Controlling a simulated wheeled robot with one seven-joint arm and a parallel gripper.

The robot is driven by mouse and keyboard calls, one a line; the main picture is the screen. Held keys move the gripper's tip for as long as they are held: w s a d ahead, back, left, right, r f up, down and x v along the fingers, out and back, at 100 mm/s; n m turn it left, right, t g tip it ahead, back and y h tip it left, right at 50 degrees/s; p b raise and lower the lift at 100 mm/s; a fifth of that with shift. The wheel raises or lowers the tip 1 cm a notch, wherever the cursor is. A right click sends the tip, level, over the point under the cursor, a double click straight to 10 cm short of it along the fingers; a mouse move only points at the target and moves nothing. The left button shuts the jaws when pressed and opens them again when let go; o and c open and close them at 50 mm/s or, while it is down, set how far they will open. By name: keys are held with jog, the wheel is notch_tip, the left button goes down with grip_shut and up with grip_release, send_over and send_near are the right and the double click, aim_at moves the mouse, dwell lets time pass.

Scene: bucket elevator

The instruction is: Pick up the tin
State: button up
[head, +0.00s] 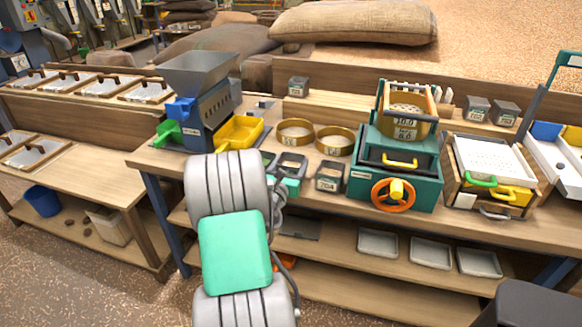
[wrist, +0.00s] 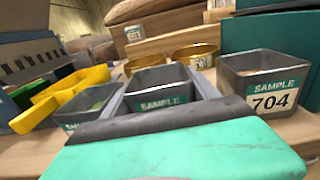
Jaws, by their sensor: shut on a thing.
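A grey open-topped sample tin (wrist: 160,88) with a green SAMPLE label sits between the two dark fingers of my gripper (wrist: 158,84) in the wrist view. The fingers are shut on its sides. In the head view the same tin (head: 292,162) shows just beyond my gripper (head: 289,184), near the front of the bench. Its lower part is hidden, so I cannot tell whether it touches the bench. Tin 704 (wrist: 265,82) stands to its right, also in the head view (head: 330,176). Another grey tin (wrist: 88,105) is close on its left.
A yellow tray (head: 240,131) under a grey hopper (head: 198,75) is on the left. Two brass sieves (head: 296,132) (head: 335,141) stand behind the tins. A teal machine with an orange handwheel (head: 393,195) is on the right. Shelves run below the bench.

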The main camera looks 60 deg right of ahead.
jog(key=s+a+r+p, duration=0.75)
jog(key=s+r, duration=0.35)
jog(key=r, duration=0.2)
jog(key=s+m+g, duration=0.4)
jog(key=s+g, duration=0.2)
jog(key=s, duration=0.4)
jog(key=w+a+n+t+y+p, duration=0.1)
jog(key=w+a+n+t, duration=0.6)
jog(key=w, duration=1)
jog(key=w+a+n+t+y+p, duration=0.1)
jog(key=w+a+t, duration=0.4)
jog(key=w+a, duration=0.8)
jog(key=w+a+n+t+y, duration=0.2)
jog(key=w+a, duration=0.3)
jog(key=a, duration=0.5)
jog(key=w+a+n+t+y+p, duration=0.1)
jog(key=w+a+n+t+y, duration=0.2)
jog(key=a, duration=0.7)
jog(key=w+a+f+n+t+y+p, duration=0.1)
jog(key=w+a+n+t+y, duration=0.2)
jog(key=a, duration=0.7)
jog(key=w+y, duration=0.2)
jog(key=w, duration=0.2)
jog(key=shift+n+y, duration=0.3)
jog(key=shift+n, duration=0.1)
jog(key=shift+f, duration=0.1)
